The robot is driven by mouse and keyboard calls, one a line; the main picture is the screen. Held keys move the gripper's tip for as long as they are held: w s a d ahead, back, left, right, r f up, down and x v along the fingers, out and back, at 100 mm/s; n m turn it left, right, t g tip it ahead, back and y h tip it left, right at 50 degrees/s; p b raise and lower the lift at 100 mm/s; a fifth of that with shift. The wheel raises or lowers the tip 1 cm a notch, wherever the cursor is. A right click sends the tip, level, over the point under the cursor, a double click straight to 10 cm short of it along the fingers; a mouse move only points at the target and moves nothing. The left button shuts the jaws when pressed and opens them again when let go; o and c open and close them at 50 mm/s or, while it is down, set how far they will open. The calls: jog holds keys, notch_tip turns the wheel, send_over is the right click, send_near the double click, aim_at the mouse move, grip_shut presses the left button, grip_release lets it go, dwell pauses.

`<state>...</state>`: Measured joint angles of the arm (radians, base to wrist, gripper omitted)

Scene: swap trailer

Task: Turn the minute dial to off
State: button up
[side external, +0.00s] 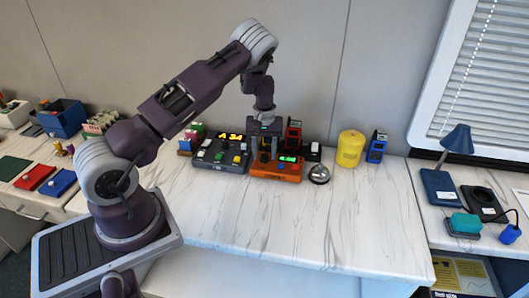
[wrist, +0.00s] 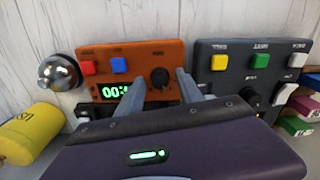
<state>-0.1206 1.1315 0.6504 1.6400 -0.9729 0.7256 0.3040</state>
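The orange timer box (side external: 277,172) stands on the white marbled counter with a lit green display. In the wrist view the same orange box (wrist: 138,57) shows a red button, a blue button, a partly hidden green display (wrist: 114,91) and one round black dial (wrist: 160,78). I cannot read which setting the dial is at. My gripper (side external: 264,158) is above the orange box, pointing down. In the wrist view my gripper (wrist: 160,92) is open, with one finger to each side of the dial; I cannot tell whether they touch it.
A dark grey panel (wrist: 235,78) with coloured buttons sits close beside the orange box. A silver bell (side external: 319,174) stands on its other side. A yellow canister (side external: 350,149) and a blue device (side external: 377,147) stand farther right. The front of the counter (side external: 320,225) is clear.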

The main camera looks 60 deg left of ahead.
grip_shut()
jog(key=shift+n, duration=0.3)
jog(key=n, duration=0.2)
jog(key=shift+n, duration=2.1)
jog(key=shift+o, duration=1.1)
grip_release()
